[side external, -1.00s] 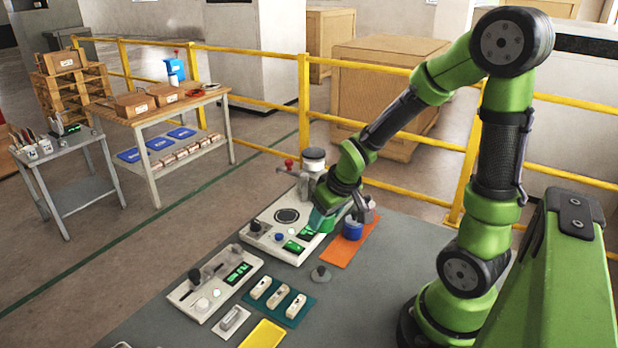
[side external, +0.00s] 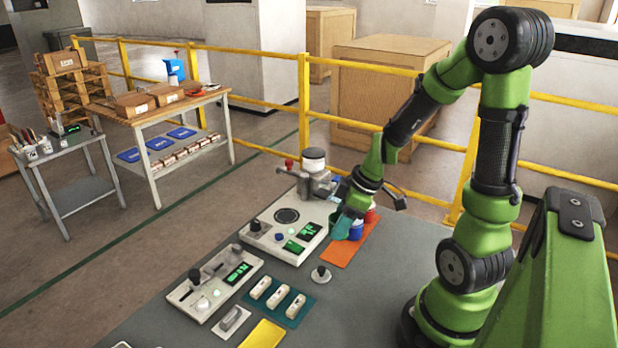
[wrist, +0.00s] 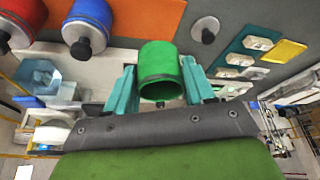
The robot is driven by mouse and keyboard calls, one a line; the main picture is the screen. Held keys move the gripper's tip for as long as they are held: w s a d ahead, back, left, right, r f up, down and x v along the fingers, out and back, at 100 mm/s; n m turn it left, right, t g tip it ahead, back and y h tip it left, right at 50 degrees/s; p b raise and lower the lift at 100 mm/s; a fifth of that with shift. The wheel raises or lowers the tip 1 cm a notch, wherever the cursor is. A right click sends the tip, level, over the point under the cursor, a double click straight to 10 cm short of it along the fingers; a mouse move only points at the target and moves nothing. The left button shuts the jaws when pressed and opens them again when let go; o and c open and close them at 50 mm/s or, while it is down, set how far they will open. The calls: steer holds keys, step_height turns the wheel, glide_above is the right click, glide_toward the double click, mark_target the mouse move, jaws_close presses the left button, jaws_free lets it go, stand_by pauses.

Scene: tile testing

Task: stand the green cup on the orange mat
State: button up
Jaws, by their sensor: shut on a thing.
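The green cup (wrist: 158,68) is between the two teal fingers of my gripper (wrist: 158,82) in the wrist view, and they are shut on it. Its open rim faces the camera. In the side view my gripper (side external: 345,226) hides most of the cup. The orange mat (side external: 338,256) lies on the grey table just in front of my gripper; it also shows at the top of the wrist view (wrist: 142,14). I cannot tell how high the cup is or whether it is above the mat.
A blue cup (side external: 356,231) and a red cup (side external: 371,214) stand at the mat's far part, close to my gripper. A white tester panel (side external: 287,224) is left of the mat. A grey knobbed disc (side external: 320,275) sits in front; the mat's near end is bare.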

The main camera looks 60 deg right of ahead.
steer(key=n+g+y, duration=0.1)
steer(key=n, duration=0.3)
steer(key=shift+s+d, duration=0.1)
steer(key=shift+d, duration=0.1)
steer(key=n, duration=0.2)
steer(key=n+g+y, duration=0.1)
steer(key=n, duration=0.1)
steer(key=n+g, duration=0.1)
steer(key=n, duration=0.1)
steer(key=shift+r+y, duration=0.3)
steer(key=shift+f, duration=3.15)
steer(key=shift+f, duration=0.25)
steer(key=o, duration=1.5)
steer(key=shift+o, duration=0.2)
steer(key=shift+w+r, duration=0.2)
steer(key=shift+r, duration=0.4)
steer(key=shift+s+r, duration=0.1)
steer(key=shift+r, duration=2.3)
